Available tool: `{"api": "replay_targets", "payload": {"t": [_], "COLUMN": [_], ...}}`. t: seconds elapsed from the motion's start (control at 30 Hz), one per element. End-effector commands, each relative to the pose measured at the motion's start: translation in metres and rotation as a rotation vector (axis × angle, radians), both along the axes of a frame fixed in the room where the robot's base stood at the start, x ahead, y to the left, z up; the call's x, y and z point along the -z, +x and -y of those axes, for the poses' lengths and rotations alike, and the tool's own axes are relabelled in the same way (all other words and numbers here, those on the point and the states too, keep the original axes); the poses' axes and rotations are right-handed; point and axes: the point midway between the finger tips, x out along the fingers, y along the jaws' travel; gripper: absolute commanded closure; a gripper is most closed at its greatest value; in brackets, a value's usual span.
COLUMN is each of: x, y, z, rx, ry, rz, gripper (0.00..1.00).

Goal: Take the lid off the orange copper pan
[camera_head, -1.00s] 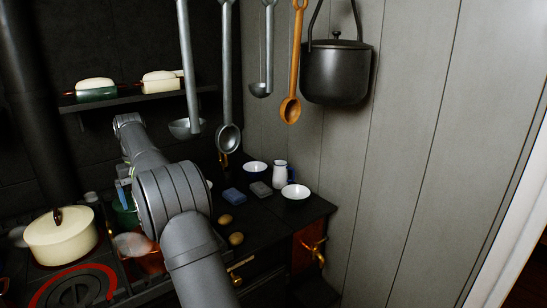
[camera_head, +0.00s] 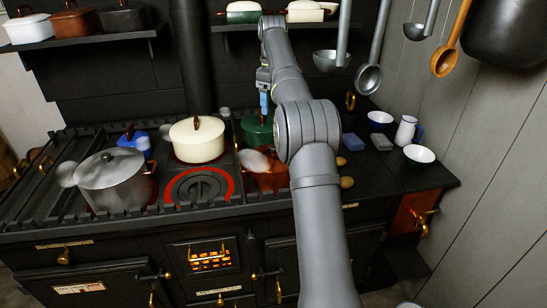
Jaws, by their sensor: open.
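An orange copper pan (camera_head: 272,180) stands on the stove front, right of the red-ringed hotplate. Whitish steam covers its upper left and my arm hides its right side, so I cannot make out its lid.
A cream lidded pot (camera_head: 197,139) stands behind the empty red-ringed hotplate (camera_head: 198,187). A blue pot (camera_head: 134,142) is at back left. Ladles (camera_head: 368,78) hang at the right, near my arm. Bowls (camera_head: 419,155) and a white jug (camera_head: 405,131) stand on the right counter.

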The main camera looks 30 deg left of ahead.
Motion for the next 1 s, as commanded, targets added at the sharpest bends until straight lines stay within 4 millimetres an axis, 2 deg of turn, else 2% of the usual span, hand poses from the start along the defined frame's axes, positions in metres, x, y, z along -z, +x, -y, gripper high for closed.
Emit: {"api": "replay_targets", "payload": {"t": [0.13, 0.27, 0.57, 0.8, 1.0], "x": [-0.006, 0.0, 0.045, 0.094, 0.114], "y": [0.0, 0.0, -0.001, -0.001, 0.0], "z": [0.0, 0.0, 0.001, 0.001, 0.0], "rx": [-0.099, -0.118, -0.115, -0.115, -0.114], "ry": [0.0, -0.001, -0.002, -0.002, 0.0], "rz": [0.0, -0.001, -0.003, -0.003, 0.0], "gripper": [0.26, 0.26, 0.26, 0.26, 0.26]}}
